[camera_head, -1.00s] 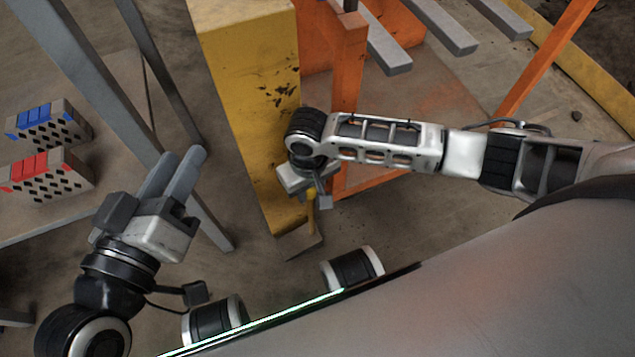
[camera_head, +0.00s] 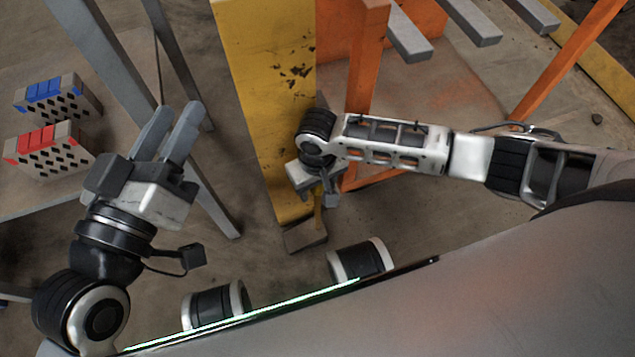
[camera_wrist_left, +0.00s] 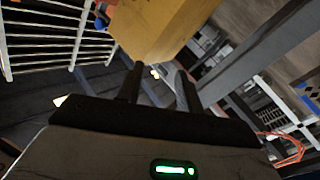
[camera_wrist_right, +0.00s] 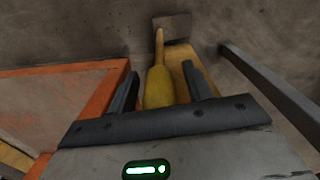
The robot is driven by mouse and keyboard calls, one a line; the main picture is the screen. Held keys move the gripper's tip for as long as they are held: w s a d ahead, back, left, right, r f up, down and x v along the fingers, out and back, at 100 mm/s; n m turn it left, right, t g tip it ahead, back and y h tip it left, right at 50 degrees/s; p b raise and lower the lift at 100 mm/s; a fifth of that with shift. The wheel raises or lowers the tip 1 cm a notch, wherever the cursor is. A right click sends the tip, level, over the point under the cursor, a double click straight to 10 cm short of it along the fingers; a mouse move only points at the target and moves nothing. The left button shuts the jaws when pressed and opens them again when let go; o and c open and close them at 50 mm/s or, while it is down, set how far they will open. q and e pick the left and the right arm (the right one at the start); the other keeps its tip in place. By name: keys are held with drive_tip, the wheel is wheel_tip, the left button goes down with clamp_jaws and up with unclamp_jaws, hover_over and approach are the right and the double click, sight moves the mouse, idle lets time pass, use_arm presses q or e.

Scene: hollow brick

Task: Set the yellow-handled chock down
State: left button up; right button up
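The chock (camera_head: 305,236) is a brown-grey block low by the foot of the yellow post, with a yellow handle (camera_head: 318,208) rising from it. In the right wrist view the chock (camera_wrist_right: 172,26) is at the top and its handle (camera_wrist_right: 158,86) points down between my fingers. My right gripper (camera_wrist_right: 160,80) is open around the handle, with a narrow gap seen on each side. In the head view this gripper (camera_head: 318,192) is partly hidden by its own wrist. The chock seems to rest on the floor. My left gripper (camera_head: 172,122) is open and empty, far left of it.
The yellow post (camera_head: 265,110) stands just behind the chock, with an orange frame (camera_head: 362,75) to its right. A grey table (camera_head: 30,195) at left holds a blue-marked brick (camera_head: 58,98) and a red-marked brick (camera_head: 48,150). Bare floor lies left of the chock.

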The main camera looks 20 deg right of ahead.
drive_tip(key=shift+r, duration=0.1)
drive_tip(key=shift+r, duration=0.35)
wheel_tip(320, 180, up, 3)
drive_tip(key=shift+r+p, duration=0.15)
drive_tip(key=shift+p, duration=1.05)
use_arm(q)
drive_tip(key=f+g+p, duration=0.1)
drive_tip(key=s+f+y+p, duration=0.1)
drive_tip(key=a+f+g+y+p, duration=0.1)
drive_tip(key=shift+s+f+m+g+p, duration=0.15)
drive_tip(key=shift+m+g+p, duration=0.15)
drive_tip(key=shift+p, duration=0.1)
use_arm(e)
wheel_tip(320, 180, up, 8)
drive_tip(key=shift+r, duration=0.1)
